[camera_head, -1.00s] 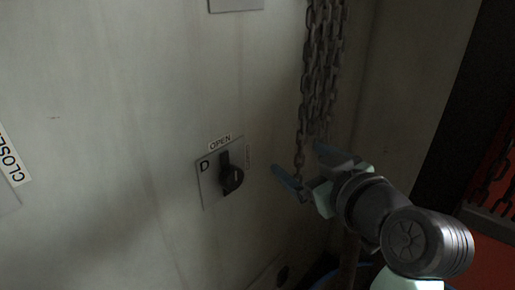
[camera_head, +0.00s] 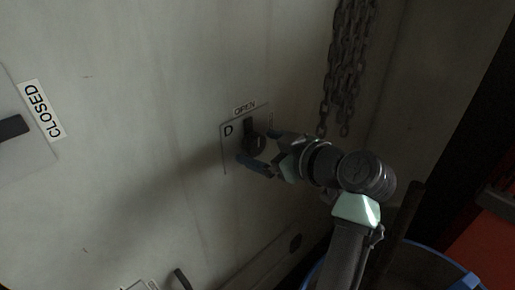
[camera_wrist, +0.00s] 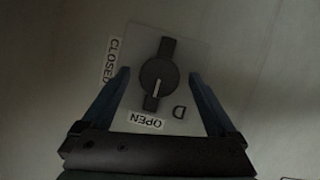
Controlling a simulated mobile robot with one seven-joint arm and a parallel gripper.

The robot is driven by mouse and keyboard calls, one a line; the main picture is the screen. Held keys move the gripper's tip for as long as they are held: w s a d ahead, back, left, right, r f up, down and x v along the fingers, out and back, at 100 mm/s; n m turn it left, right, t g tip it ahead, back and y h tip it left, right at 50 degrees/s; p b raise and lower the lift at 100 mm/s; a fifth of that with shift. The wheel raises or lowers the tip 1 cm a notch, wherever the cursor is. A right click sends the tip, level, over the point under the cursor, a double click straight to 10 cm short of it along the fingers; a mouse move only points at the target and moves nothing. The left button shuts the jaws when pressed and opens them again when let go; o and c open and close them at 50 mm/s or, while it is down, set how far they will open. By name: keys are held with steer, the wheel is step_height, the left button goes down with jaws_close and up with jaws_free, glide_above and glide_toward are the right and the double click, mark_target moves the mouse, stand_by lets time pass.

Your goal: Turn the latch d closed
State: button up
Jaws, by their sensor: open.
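Latch D is a dark knob (camera_head: 255,143) with a bar handle on a pale plate (camera_head: 228,154) marked "D", fixed to the wall. In the wrist view the knob (camera_wrist: 158,78) has a white pointer line aimed at the "OPEN" label (camera_wrist: 145,120). The "CLOSED" label (camera_wrist: 110,62) is on the plate's left side there. My gripper (camera_head: 262,151) is open at the latch, a finger on either side of it in the head view. In the wrist view my gripper (camera_wrist: 158,88) straddles the knob with gaps on both sides; contact cannot be seen.
Chains (camera_head: 347,65) hang on the wall to the upper right of the latch. Another plate with a dark handle (camera_head: 12,128) and a "CLOSED" label (camera_head: 42,110) is at the left. A blue-rimmed barrel (camera_head: 440,262) stands at the lower right. The wall around is mostly bare.

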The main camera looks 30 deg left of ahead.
steer(key=shift+x, duration=0.85)
steer(key=c, duration=1.4)
